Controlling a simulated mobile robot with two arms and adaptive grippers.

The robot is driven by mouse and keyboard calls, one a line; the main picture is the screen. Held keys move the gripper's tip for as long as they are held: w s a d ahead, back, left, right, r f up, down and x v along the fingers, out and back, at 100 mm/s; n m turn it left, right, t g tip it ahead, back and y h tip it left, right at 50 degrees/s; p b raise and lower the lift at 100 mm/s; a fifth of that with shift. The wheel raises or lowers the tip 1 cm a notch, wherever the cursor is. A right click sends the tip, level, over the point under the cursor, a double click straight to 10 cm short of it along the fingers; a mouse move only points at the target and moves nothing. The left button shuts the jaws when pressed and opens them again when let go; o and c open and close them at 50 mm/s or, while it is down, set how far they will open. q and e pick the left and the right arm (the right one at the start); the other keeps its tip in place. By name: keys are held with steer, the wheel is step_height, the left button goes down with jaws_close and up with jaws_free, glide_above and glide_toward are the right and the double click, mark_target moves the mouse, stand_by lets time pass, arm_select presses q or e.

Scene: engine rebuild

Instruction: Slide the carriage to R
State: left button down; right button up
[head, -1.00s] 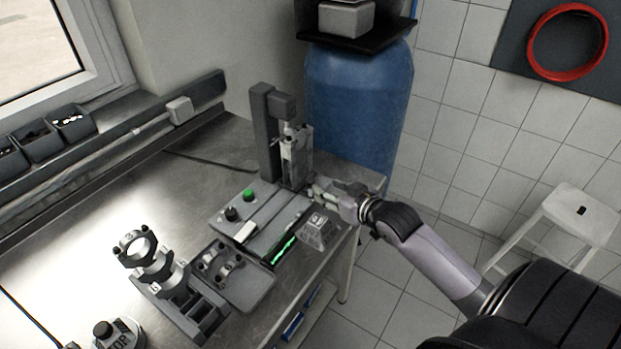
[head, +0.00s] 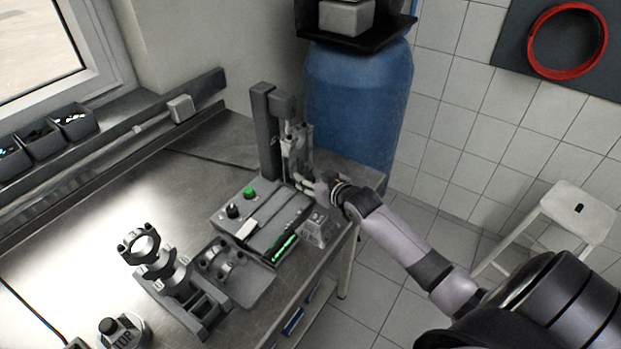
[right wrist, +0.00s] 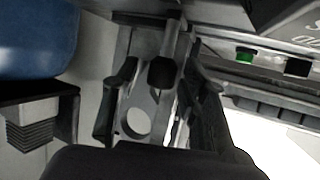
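A grey bench fixture with a flat base (head: 281,216) and a dark upright column (head: 264,135) stands at the table's far right corner. A light metal upright unit (head: 298,148) is beside the column; I cannot tell for sure whether this is the carriage, and no R mark is readable. My right gripper (head: 308,186) is low in front of this unit. In the right wrist view its fingers (right wrist: 160,105) are apart, with a dark-tipped rod (right wrist: 162,72) and a plate with a round hole showing between them. Contact cannot be told. My left gripper is out of view.
A clear block (head: 318,231) stands by the table's right edge. A blue drum (head: 358,105) stands behind.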

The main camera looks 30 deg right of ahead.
jaws_close()
stand_by(0.3)
stand_by(0.4)
